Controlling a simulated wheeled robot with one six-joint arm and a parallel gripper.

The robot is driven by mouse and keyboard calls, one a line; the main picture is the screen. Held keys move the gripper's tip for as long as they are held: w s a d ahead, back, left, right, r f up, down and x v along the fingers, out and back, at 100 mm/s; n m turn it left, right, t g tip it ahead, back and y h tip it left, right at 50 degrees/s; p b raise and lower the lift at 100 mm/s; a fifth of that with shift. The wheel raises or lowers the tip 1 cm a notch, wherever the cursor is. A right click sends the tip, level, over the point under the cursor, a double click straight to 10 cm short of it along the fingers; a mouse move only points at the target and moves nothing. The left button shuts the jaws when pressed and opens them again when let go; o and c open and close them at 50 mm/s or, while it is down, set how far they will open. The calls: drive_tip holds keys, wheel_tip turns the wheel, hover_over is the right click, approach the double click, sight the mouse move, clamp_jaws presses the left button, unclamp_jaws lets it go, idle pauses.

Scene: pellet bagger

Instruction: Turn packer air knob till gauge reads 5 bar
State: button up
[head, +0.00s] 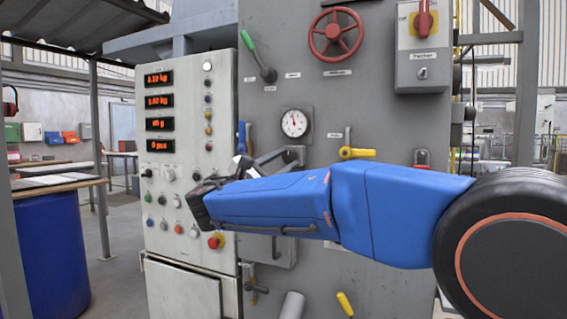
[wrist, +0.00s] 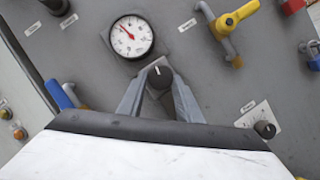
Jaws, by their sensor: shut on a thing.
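The pressure gauge (head: 294,123) is a round white dial on the grey panel. It shows larger in the wrist view (wrist: 131,37), where its red needle points to the upper left of the tilted dial; the numbers are too small to read. A dark round knob (wrist: 159,74) sits just below the gauge in the wrist view. My gripper (wrist: 159,82) is shut on this knob, with one grey finger on each side. In the head view my gripper (head: 280,160) is at the panel below the gauge, and my arm hides much of the area around it.
A yellow-handled valve (head: 356,153) is right of the gauge, and a blue-handled one (wrist: 60,94) is left. A second dark knob (wrist: 265,129) is at lower right in the wrist view. A red handwheel (head: 336,35) is above. A control cabinet (head: 222,110) with displays stands left.

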drive_tip(key=shift+m, duration=0.5)
drive_tip(key=o, duration=1)
drive_tip(key=shift+o, duration=0.2)
drive_tip(key=shift+a, duration=0.1)
drive_tip(key=v, duration=1.7)
drive_tip(key=shift+a, duration=0.25)
drive_tip(key=shift+r, duration=0.15)
